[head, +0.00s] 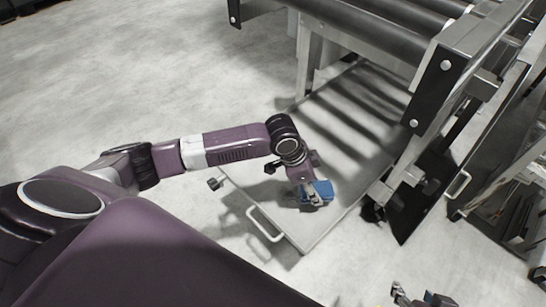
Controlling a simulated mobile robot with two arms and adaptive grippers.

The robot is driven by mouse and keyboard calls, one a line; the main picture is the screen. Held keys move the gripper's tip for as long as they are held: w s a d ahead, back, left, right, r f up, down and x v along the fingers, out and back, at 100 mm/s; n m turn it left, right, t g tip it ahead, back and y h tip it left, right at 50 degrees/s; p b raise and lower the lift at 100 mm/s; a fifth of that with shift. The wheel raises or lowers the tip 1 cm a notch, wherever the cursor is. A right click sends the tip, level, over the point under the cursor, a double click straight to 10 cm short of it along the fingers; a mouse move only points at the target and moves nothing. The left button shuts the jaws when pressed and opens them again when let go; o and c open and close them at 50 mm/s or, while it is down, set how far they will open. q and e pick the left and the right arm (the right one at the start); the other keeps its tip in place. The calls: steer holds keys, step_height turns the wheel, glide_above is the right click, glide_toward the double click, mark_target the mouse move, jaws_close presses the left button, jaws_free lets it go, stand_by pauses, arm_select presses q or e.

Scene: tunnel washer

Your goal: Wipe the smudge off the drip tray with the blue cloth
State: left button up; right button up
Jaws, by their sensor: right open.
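The drip tray is a flat grey tray (300,229) with a handle at its front-left edge, reaching back under the roller frame. The blue cloth (327,188) lies over the front part of the tray, folded or bunched. My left gripper (315,197) points down at the cloth, and blue shows around its fingers. Its grip on the cloth is too hidden to tell. I cannot make out a smudge; the area under the gripper and cloth is hidden. My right gripper (425,299) is open at the bottom edge, partly cut off, away from the tray.
A conveyor with dark rollers (370,38) stands above the tray's far end and casts striped shadows on it. Its metal side rail and leg stand right of the tray. Another metal unit (500,165) is at the far right. Pale floor (130,75) is open on the left.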

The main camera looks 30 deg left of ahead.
mark_target(319, 188)
arm_select(q)
steer(key=shift+r+p, duration=0.3)
steer(key=shift+r, duration=0.05)
steer(key=shift+r+p, duration=0.3)
steer(key=shift+p, duration=0.15)
arm_select(e)
steer(key=shift+s+d+f+g, duration=0.9)
steer(key=shift+s+g, duration=0.7)
steer(key=shift+s, duration=1.8)
arm_select(q)
steer(key=shift+r+p, duration=0.85)
steer(key=shift+p, duration=0.15)
steer(key=shift+r+p, duration=0.3)
steer(key=shift+p, duration=0.15)
arm_select(e)
steer(key=shift+h, duration=0.4)
steer(key=shift+x, duration=2.45)
steer(key=shift+a, duration=0.15)
